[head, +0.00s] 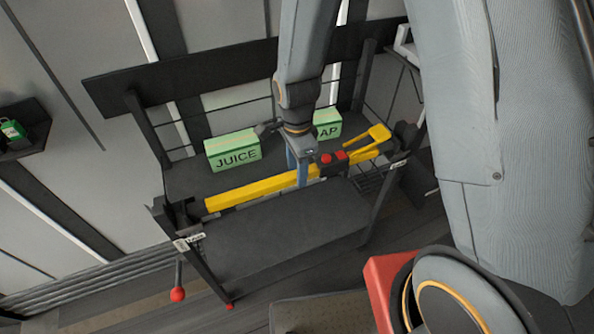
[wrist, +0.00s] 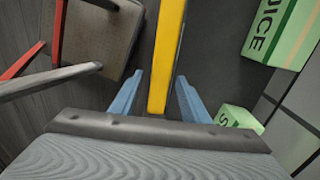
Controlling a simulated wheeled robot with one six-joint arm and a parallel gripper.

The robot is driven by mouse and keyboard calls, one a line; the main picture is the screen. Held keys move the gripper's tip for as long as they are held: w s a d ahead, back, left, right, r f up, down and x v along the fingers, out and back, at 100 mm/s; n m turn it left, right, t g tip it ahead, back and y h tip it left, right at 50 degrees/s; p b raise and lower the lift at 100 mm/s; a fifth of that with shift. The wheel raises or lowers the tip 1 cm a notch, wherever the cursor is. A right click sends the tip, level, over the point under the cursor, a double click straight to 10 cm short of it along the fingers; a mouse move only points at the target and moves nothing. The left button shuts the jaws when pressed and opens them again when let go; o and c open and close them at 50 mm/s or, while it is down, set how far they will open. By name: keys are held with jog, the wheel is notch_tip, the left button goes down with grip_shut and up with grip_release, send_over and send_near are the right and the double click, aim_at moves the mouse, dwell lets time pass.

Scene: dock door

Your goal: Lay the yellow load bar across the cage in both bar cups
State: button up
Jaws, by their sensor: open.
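I cannot tell how deep either end sits. My gripper (head: 301,179) is open at the bar's middle. In the wrist view the bar (wrist: 168,50) runs between my two blue fingers (wrist: 159,80), with gaps on both sides.
A green JUICE box (head: 233,150) and another green box (head: 328,124) stand on the cage's shelf behind the bar. A red-knobbed lever (head: 178,294) hangs at the left front. A dark wall shelf (head: 27,125) at far left holds a green item.

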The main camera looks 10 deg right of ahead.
notch_tip(320, 180, up, 10)
jog(key=b, duration=0.2)
jog(key=s+d+r+n, duration=0.1)
jog(key=s+d+n, duration=0.2)
jog(key=d+n, duration=0.3)
jog(key=s+d+r+n+t, duration=0.1)
jog(key=s+d+r+n, duration=0.1)
jog(key=s+d+n, duration=0.2)
jog(key=d+n, duration=0.2)
jog(key=n, duration=0.2)
jog(key=shift+s+d+n, duration=0.3)
jog(key=shift+d+n, duration=0.1)
